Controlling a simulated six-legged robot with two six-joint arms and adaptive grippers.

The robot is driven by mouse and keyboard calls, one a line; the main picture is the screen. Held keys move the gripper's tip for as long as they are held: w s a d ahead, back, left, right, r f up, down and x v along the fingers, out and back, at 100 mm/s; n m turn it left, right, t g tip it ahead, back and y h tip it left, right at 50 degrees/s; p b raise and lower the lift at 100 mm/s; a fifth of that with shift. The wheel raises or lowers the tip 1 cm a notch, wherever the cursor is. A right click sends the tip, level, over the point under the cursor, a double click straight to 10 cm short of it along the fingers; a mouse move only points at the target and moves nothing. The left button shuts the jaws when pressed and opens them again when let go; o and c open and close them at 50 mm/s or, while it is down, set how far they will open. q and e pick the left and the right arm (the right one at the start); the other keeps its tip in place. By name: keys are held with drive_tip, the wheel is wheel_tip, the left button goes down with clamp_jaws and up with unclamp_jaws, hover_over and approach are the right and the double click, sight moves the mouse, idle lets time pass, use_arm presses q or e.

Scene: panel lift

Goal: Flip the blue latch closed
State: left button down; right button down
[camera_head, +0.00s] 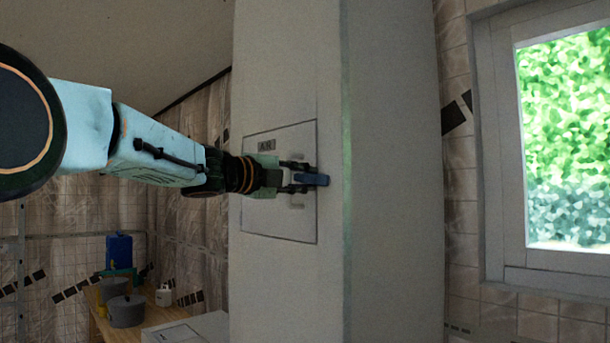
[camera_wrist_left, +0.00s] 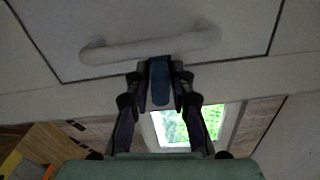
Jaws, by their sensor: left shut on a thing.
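The blue latch (camera_head: 316,179) is at the right edge of a square panel (camera_head: 282,222) set in a pale column. My left gripper (camera_head: 300,178) reaches in from the left and is shut on the latch. In the left wrist view the blue latch (camera_wrist_left: 160,82) sits between the two dark fingers of the left gripper (camera_wrist_left: 160,85). A pale handle (camera_wrist_left: 150,46) on the panel shows just beyond the fingertips there. The panel lies flush in its frame as far as I can see. My arm hides part of the panel. My right gripper is not in view.
The pale column (camera_head: 395,200) fills the middle. A window (camera_head: 565,140) is on the right wall. At the lower left, a wooden table (camera_head: 150,318) holds a grey pot (camera_head: 126,311) and a blue container (camera_head: 118,250).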

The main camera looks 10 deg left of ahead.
use_arm(q)
drive_tip(key=shift+f+n, duration=0.3)
drive_tip(key=shift+n, duration=0.4)
drive_tip(key=c, duration=1.6)
unclamp_jaws()
drive_tip(key=shift+f, duration=0.1)
drive_tip(key=o, duration=0.3)
drive_tip(key=shift+s+a, duration=0.1)
drive_tip(key=shift+a, duration=0.05)
drive_tip(key=shift+s+a, duration=0.15)
drive_tip(key=shift+s, duration=0.05)
drive_tip(key=v, duration=0.7)
drive_tip(key=shift+s, duration=0.1)
